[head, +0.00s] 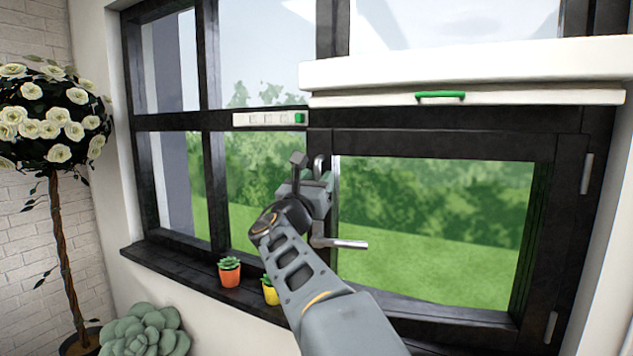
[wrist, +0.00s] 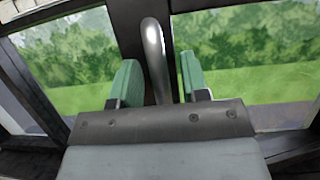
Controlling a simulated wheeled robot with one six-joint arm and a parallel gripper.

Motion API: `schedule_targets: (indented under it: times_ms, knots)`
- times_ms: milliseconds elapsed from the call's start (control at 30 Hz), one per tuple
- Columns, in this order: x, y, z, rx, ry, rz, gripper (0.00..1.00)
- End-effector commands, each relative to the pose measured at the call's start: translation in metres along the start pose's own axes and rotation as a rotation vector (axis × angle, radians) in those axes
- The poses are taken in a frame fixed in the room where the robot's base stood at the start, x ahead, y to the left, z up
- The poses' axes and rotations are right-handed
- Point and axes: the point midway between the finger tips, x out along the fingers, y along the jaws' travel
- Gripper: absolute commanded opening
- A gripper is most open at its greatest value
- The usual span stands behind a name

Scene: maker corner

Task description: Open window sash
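The window sash (head: 430,142) is the lower right pane in a dark frame, with hinges at its right edge. It appears closed. A curved silver pull handle (wrist: 153,50) stands at its left side; the handle's top also shows in the head view (head: 319,163), and my gripper hides much of it. A silver lever (head: 342,243) points right just below my gripper. My gripper (wrist: 157,62) is open, its green-padded fingers on either side of the curved handle with visible gaps. In the head view my gripper (head: 309,185) is at the sash's left edge.
A white blind box (head: 460,65) with a green pull (head: 440,96) hangs above the sash. A white switch strip (head: 268,119) is left of it. An orange pot (head: 230,275) and a yellow pot (head: 270,293) stand on the sill. A flowering tree (head: 56,130) is at left.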

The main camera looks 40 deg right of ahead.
Motion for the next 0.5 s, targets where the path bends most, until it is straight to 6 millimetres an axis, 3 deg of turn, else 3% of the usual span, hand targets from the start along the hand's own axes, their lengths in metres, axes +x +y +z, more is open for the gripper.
schedule_targets:
  times_ms: [267,500]
  knots:
    - [-0.006,0.001,-0.001,0.001,-0.001,0.001,0.41]
    - [-0.047,0.001,-0.003,0.004,-0.002,0.005,0.41]
